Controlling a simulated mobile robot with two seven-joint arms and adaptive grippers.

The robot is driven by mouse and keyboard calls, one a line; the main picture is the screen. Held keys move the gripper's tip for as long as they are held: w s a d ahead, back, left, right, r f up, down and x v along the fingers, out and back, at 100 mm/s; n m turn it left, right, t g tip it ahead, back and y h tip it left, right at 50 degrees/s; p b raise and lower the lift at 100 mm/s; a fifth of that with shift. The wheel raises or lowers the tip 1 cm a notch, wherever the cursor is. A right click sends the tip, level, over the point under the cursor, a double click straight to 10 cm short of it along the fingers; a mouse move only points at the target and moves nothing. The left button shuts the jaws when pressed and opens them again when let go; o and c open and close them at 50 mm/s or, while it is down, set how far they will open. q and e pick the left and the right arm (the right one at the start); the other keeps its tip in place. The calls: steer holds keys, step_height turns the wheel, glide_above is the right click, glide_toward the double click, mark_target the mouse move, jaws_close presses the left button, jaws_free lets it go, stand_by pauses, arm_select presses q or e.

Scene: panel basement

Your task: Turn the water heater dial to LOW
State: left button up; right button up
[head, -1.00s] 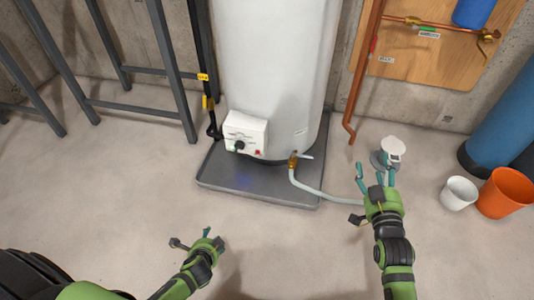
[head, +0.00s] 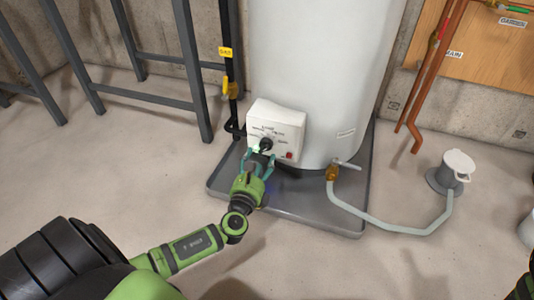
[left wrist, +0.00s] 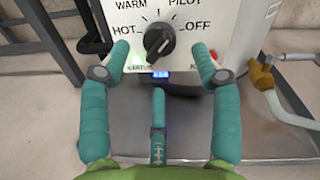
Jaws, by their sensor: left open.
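The water heater's white control box (head: 277,132) is on the lower front of the tank, with a black dial (head: 266,144) on its face. In the left wrist view the dial (left wrist: 159,41) has a raised grip lying diagonally. The words WARM, PILOT, HOT and OFF show around it; LOW is not visible, and the box's top is cut off. My left gripper (head: 258,162) is open in front of the dial. In the left wrist view its teal fingers (left wrist: 160,62) spread left and right of the dial, with one below; contact cannot be told. My right gripper is out of view.
The white tank (head: 320,80) stands in a grey drain pan (head: 315,212). A black pipe with a yellow tag (head: 225,52) runs left of the tank.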

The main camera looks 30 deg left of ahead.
mark_target(263, 151)
arm_select(q)
steer(key=b+x, duration=0.1)
steer(key=x, duration=0.4)
steer(key=shift+b, duration=0.3)
steer(key=c, duration=1.1)
